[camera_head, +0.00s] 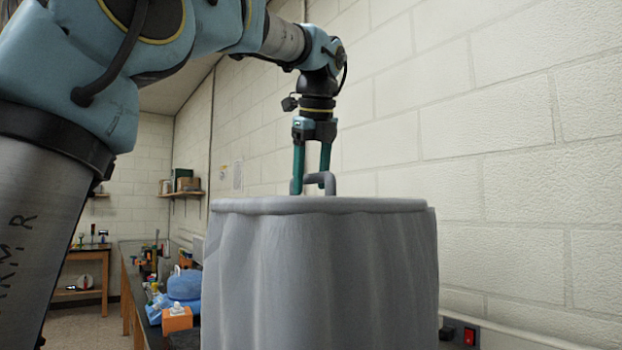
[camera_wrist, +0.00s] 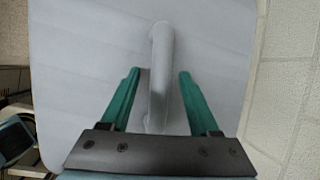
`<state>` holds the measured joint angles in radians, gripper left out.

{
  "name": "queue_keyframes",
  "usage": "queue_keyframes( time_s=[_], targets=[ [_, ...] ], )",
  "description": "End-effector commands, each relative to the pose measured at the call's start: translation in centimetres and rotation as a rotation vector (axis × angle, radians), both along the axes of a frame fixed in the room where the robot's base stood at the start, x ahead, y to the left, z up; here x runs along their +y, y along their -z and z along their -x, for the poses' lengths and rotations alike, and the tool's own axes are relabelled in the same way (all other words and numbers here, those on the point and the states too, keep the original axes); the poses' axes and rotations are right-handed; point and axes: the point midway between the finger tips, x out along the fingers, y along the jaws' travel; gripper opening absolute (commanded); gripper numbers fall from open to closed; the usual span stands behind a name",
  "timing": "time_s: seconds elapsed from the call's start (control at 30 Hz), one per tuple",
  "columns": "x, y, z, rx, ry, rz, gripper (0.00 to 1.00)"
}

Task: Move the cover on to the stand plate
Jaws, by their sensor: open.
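The cover (camera_head: 320,275) is a large grey, fluted, cloth-like body with a flat rimmed top, standing upright in the head view. A grey bar handle (camera_head: 322,177) rises from its top. My gripper (camera_head: 312,179) points down at the handle with its two green fingers apart. In the wrist view the cover's pale top (camera_wrist: 80,70) fills most of the picture, and the handle (camera_wrist: 161,75) runs between the open fingers of my gripper (camera_wrist: 159,72), with a gap on each side. I cannot make out the stand plate in either view.
A pale block wall (camera_head: 500,130) stands close behind and to the right of the cover. A bench at left holds a blue object (camera_head: 184,285), an orange box (camera_head: 177,319) and other clutter. A red switch (camera_head: 469,336) is on the wall trunking at lower right.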

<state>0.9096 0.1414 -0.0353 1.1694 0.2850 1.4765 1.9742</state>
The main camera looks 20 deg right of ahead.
Motion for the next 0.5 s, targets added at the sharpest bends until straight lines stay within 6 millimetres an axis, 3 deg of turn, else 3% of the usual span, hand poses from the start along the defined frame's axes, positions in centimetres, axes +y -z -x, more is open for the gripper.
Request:
queue_keyframes(
  time_s=[0.27,0.5],
  targets=[
    [0.0,-0.8,0.4,0.000,0.001,0.000,0.62],
    [0.5,-5.0,2.3,-0.002,0.002,0.003,0.62]
  ],
)
